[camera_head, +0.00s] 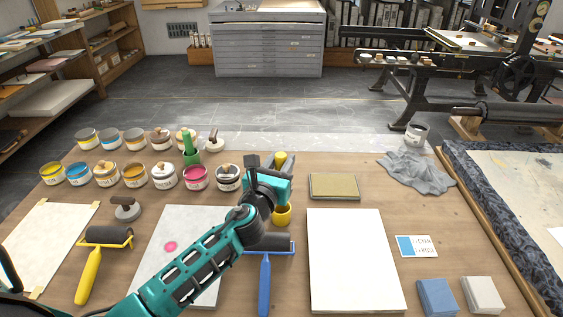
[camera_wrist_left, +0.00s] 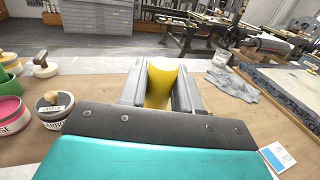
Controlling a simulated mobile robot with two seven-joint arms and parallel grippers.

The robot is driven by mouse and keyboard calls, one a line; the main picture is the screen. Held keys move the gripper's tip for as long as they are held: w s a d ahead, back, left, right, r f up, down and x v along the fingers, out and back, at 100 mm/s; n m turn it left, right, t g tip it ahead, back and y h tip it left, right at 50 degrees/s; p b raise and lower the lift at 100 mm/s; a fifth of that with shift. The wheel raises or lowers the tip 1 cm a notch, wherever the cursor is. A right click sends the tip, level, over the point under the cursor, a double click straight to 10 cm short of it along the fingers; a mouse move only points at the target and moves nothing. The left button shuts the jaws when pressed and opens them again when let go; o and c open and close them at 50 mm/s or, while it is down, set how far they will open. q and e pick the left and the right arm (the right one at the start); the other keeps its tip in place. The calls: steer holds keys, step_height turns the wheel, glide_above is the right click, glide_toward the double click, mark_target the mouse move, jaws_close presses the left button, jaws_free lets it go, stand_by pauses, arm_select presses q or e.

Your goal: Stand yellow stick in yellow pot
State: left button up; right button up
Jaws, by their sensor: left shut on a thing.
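The yellow stick is held upright by my left gripper (camera_head: 279,170). Its yellow top (camera_head: 281,158) shows just above the fingers in the head view. In the left wrist view the stick (camera_wrist_left: 160,82) stands between the two grey fingers (camera_wrist_left: 160,90), which are shut on it. The yellow pot (camera_head: 282,215) is on the table directly below the gripper in the head view, partly covered by my arm. The stick's lower end is hidden behind the gripper, so I cannot tell whether it is inside the pot. My right gripper is not in view.
A green pot (camera_head: 191,158) with a green stick stands left of the gripper, among rows of ink tins. A blue-handled roller (camera_head: 265,280) lies in front of the yellow pot. A tan block (camera_head: 334,186) and a white slab (camera_head: 352,260) lie to the right.

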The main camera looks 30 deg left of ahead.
arm_select(q)
steer(key=shift+f+b, duration=2.45)
steer(key=shift+f, duration=0.4)
steer(key=shift+f+b, duration=0.85)
steer(key=shift+f, duration=0.3)
steer(key=shift+f+b, duration=0.1)
steer(key=shift+b, duration=0.2)
steer(key=o, duration=1.1)
steer(key=s, duration=0.4)
steer(key=s+d, duration=0.1)
steer(key=s, duration=0.7)
steer(key=shift+d, duration=0.4)
steer(key=shift+s, duration=0.35)
